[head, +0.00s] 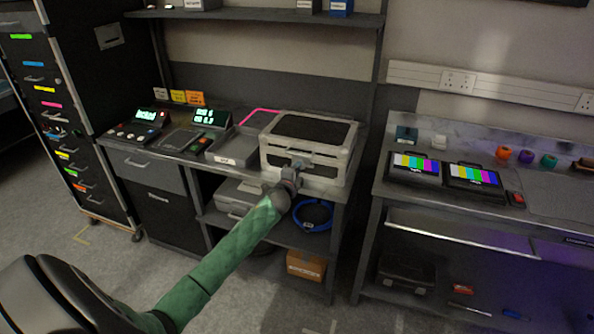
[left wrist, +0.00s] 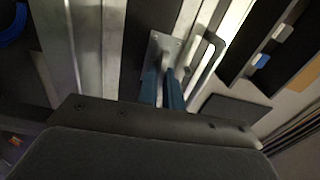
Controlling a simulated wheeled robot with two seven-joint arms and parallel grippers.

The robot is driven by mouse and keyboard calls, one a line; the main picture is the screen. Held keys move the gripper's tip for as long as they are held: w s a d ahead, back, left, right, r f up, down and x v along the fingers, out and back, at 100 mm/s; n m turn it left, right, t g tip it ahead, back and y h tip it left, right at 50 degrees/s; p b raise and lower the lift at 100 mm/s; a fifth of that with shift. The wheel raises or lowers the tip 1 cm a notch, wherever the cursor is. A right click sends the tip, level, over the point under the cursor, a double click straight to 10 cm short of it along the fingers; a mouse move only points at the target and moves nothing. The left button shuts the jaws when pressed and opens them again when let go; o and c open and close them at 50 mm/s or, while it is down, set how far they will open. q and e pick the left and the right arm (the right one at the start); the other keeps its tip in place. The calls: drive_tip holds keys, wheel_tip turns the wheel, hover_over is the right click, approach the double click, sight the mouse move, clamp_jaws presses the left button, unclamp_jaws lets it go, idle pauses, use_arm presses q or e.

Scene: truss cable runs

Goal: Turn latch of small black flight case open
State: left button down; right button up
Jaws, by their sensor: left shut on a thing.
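The small flight case (head: 345,150) has black panels and pale metal edges. It stands shut on the bench top in the head view. My left gripper (head: 291,172) is at its front face, and its arm comes up from the lower left. In the left wrist view the two blue fingers (left wrist: 164,88) are shut on the latch (left wrist: 167,60), in front of its metal plate (left wrist: 155,46). The fingers partly hide the latch, so its exact turn is hard to tell. A metal handle (left wrist: 208,58) is beside the plate. My right gripper is not in view.
Grey trays (head: 232,148) and a lit console (head: 210,118) stand left of the case. The lower shelf holds a coiled blue cable (head: 313,215) and a grey case (head: 236,196). A second bench with two colour-bar screens (head: 415,165) is at the right, across a gap.

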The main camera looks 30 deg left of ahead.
use_arm(q)
drive_tip(key=shift+f+m, duration=0.1)
drive_tip(key=shift+m, duration=0.2)
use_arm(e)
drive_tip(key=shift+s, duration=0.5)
